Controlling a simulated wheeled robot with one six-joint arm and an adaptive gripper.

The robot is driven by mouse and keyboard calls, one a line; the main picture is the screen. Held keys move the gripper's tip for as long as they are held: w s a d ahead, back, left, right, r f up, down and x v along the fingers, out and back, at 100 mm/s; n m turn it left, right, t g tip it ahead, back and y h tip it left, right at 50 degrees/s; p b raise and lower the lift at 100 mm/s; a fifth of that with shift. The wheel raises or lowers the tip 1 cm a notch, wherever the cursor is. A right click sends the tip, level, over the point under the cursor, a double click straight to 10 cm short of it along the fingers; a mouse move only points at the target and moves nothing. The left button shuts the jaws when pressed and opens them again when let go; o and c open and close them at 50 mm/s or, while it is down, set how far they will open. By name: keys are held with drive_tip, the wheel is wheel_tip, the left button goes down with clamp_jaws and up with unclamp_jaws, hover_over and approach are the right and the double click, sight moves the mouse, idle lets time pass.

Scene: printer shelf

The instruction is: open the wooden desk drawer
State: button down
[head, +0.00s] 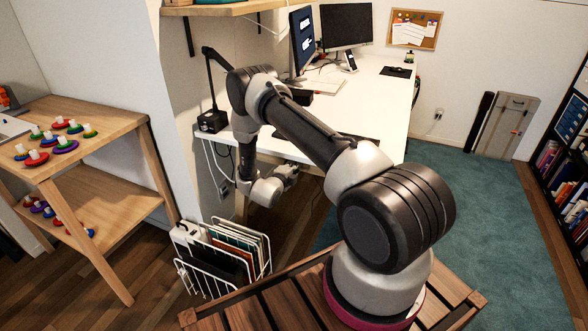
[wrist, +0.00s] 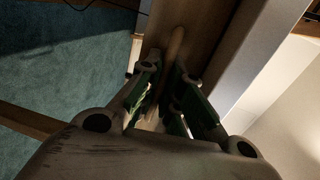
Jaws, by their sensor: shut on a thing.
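In the wrist view a brown wooden panel (wrist: 205,30), which looks like the drawer front, runs up the middle. A slim wooden handle (wrist: 175,48) stands out along it. My gripper (wrist: 165,80) has its green-padded fingers on both sides of the handle, shut on it. In the head view my gripper (head: 288,172) is low under the front edge of the white desk (head: 372,92). The drawer is mostly hidden there by my arm and the desk top, and I cannot tell how far out it stands.
A white wire rack with folders (head: 225,262) stands on the floor below my gripper. A wooden shelf table (head: 100,112) with colourful ring toys is at the left. A black lamp (head: 212,120) stands on the desk corner. Teal carpet (head: 470,220) is open at the right.

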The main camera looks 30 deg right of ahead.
drive_tip(key=f+v, duration=0.2)
drive_tip(key=v, duration=0.9)
drive_tip(key=a+f+v, duration=0.1)
drive_tip(key=f+v, duration=0.2)
drive_tip(key=v, duration=0.9)
drive_tip(key=shift+s, duration=0.35)
drive_tip(key=c, duration=1.9)
unclamp_jaws()
drive_tip(key=shift+o, duration=0.2)
drive_tip(key=shift+a, duration=0.1)
drive_tip(key=v, duration=1.2)
